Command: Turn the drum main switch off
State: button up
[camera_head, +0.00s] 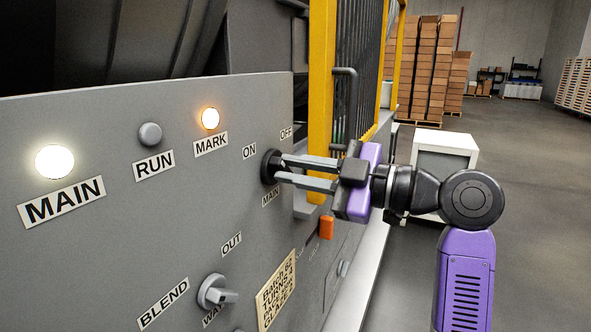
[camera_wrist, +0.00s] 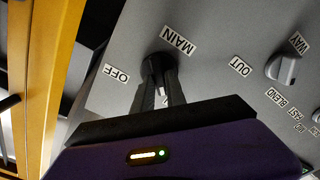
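The main switch (camera_head: 269,166) is a dark round knob on the grey panel, with ON, OFF and MAIN labels around it. It also shows in the wrist view (camera_wrist: 156,63), between the MAIN and OFF labels. My gripper (camera_head: 281,169) reaches the switch from the right. Its two grey fingers sit close together at the knob, with a narrow gap between them, and appear shut on its handle. The fingers also show in the wrist view (camera_wrist: 161,84). They hide most of the handle, so I cannot tell where it points. The MAIN lamp (camera_head: 55,162) glows white.
The MARK lamp (camera_head: 210,118) glows orange, and the RUN button (camera_head: 150,135) is dark grey. The BLEND knob (camera_head: 214,291) is lower on the panel. A yellow guard post (camera_head: 321,80) stands just beyond the switch. A white cabinet (camera_head: 445,145) stands behind my arm; open floor lies right.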

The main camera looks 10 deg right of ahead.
grip_shut()
jog(key=m+p, duration=0.1)
jog(key=m, duration=0.2)
jog(key=shift+r+m, duration=0.1)
jog(key=shift+m, duration=0.3)
jog(key=m+p, duration=0.1)
jog(key=m, duration=0.1)
jog(key=m+p, duration=0.1)
jog(key=m, duration=0.1)
jog(key=shift+w+d+r+m, duration=0.1)
jog(key=shift+w+m, duration=0.05)
jog(key=shift+m, duration=0.15)
jog(key=m+p, duration=0.4)
jog(key=m, duration=0.1)
jog(key=shift+d, duration=0.1)
jog(key=shift+w+f+m+p, duration=0.1)
jog(key=shift+f+m+p, duration=0.1)
jog(key=shift+m+p, duration=1.6)
jog(key=shift+m+b, duration=0.35)
jog(key=shift+m, duration=0.25)
